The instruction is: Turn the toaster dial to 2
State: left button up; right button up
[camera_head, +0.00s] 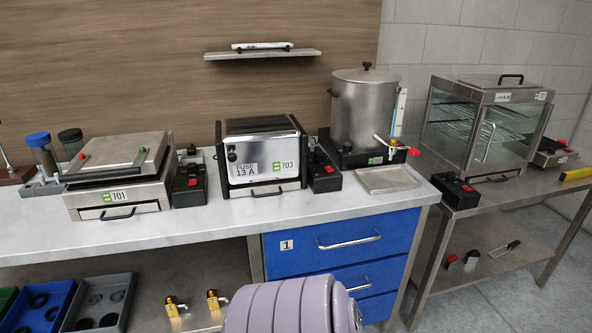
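The likely toaster (263,155) is a metal box with a dark top, standing on the steel counter in the middle of the head view. Its front carries a "FUSE 13 A" label and a green 703 tag. A small black dial (231,155) sits at the upper left of its front; its marks and pointer are too small to read. A drawer with a black handle shows at its base. Neither of my grippers is in view.
A flat metal appliance tagged 701 (118,176) stands left of the toaster, and a steel urn (364,108) right of it. Black boxes with red switches (189,184) (323,171) flank the toaster. The counter front (215,221) is clear. Blue drawers (345,240) are below.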

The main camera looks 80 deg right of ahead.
aim_at(319, 155)
jog(key=z, duration=2.9)
jog(key=i+l+z, duration=0.15)
jog(key=l, duration=0.1)
